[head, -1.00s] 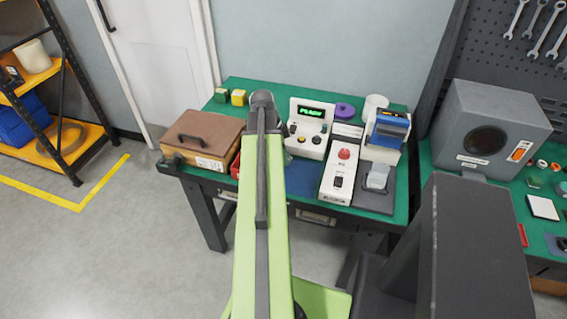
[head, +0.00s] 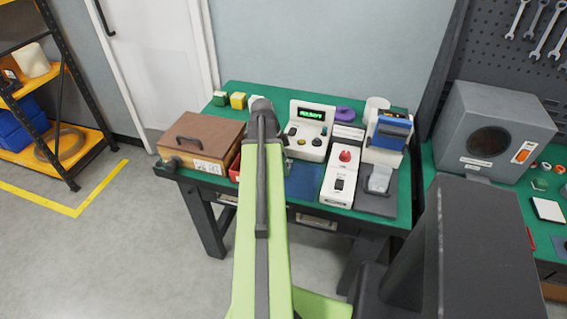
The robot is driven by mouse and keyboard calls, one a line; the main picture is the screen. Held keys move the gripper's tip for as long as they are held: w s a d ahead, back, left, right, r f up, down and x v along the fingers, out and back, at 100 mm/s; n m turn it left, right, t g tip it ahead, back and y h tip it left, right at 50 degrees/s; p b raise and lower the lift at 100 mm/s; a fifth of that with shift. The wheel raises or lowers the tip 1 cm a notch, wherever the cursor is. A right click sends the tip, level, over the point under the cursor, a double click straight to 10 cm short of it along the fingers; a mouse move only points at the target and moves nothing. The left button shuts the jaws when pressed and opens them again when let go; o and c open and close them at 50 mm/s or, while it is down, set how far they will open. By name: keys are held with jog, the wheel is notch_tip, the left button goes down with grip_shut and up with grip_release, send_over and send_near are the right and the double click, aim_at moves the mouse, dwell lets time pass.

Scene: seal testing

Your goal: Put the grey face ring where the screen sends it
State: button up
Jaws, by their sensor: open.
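I cannot make out the grey face ring; my arm covers part of the bench. The screen (head: 311,114) on the white tester (head: 308,138) is lit with green text, possibly "REJECT", too blurred to be sure. A brown lidded box (head: 207,137) with a dark handle stands at the bench's left. A red bin (head: 235,168) shows beside it, mostly hidden by my arm. A blue mat (head: 303,185) lies right of my arm, its visible part bare. My arm reaches over the bench; my gripper is hidden behind its far end.
A white box with a red button (head: 345,156), a dark plate with a clear block (head: 380,178) and a blue-topped device (head: 392,125) fill the bench's right. Green (head: 220,98) and yellow (head: 238,100) blocks stand at the back left. A grey machine (head: 492,130) stands farther right.

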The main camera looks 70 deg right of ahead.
jog(key=p+v, duration=1.1)
jog(key=v, duration=0.1)
jog(key=shift+p, duration=0.4)
jog(key=shift+r, duration=0.1)
jog(key=w+a+n+t, duration=0.2)
jog(key=w+a+n, duration=1.4)
jog(key=w+a, duration=1)
jog(key=w+a+n, duration=0.3)
jog(key=a+n, duration=0.4)
jog(key=a, duration=0.7)
jog(key=w+a+n+y, duration=0.1)
jog(key=w+a+n, duration=0.2)
jog(key=a+n, duration=0.4)
jog(key=a, duration=0.8)
jog(key=shift+a+f+n+t, duration=0.3)
jog(key=shift+a+f+n, duration=0.05)
jog(key=shift+f+n, duration=0.05)
